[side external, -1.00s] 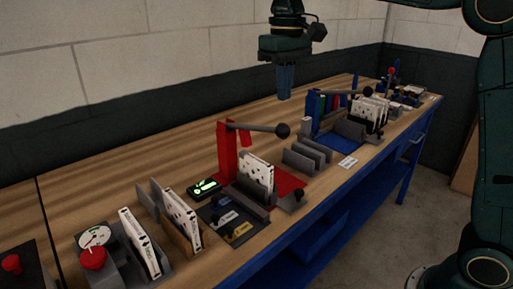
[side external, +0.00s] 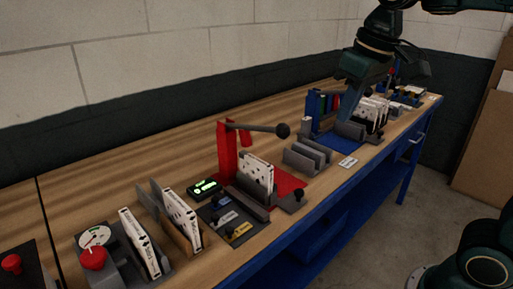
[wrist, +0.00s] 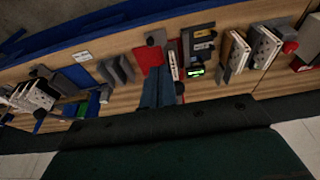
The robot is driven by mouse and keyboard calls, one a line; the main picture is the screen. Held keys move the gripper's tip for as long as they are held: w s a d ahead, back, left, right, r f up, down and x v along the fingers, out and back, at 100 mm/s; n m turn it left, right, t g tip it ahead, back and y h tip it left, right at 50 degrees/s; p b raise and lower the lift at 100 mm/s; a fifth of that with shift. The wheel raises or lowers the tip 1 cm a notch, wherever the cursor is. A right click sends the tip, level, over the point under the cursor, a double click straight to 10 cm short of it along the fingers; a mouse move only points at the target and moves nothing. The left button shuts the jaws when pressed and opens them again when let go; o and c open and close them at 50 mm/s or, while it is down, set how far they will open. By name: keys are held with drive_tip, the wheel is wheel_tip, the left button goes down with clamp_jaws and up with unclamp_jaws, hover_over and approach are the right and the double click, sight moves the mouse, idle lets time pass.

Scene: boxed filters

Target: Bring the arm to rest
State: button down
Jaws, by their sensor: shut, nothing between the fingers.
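My gripper (side external: 346,112) is in the right half of the side view, above the far part of the bench, with its blue fingers together and nothing between them. In the wrist view the closed blue fingers (wrist: 158,90) show near the middle, in front of the bench. The arm is tilted, with the fingers slanting down to the left. I cannot tell the exact gap between the fingertips and the bench fixtures behind them.
A red press (side external: 227,150) with a black-knobbed lever stands mid-bench. A boxed filter (side external: 257,172) stands beside it. More boxed filters (side external: 370,112) stand in a rack at the far right. A grey slotted rack (side external: 306,157) is empty. Open wood lies along the wall side.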

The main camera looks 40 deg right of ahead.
drive_tip(key=s+d+f+t, duration=0.1)
drive_tip(key=s+f+t, duration=0.1)
drive_tip(key=s+f, duration=0.6)
drive_tip(key=s, duration=0.3)
drive_tip(key=shift+t, duration=0.3)
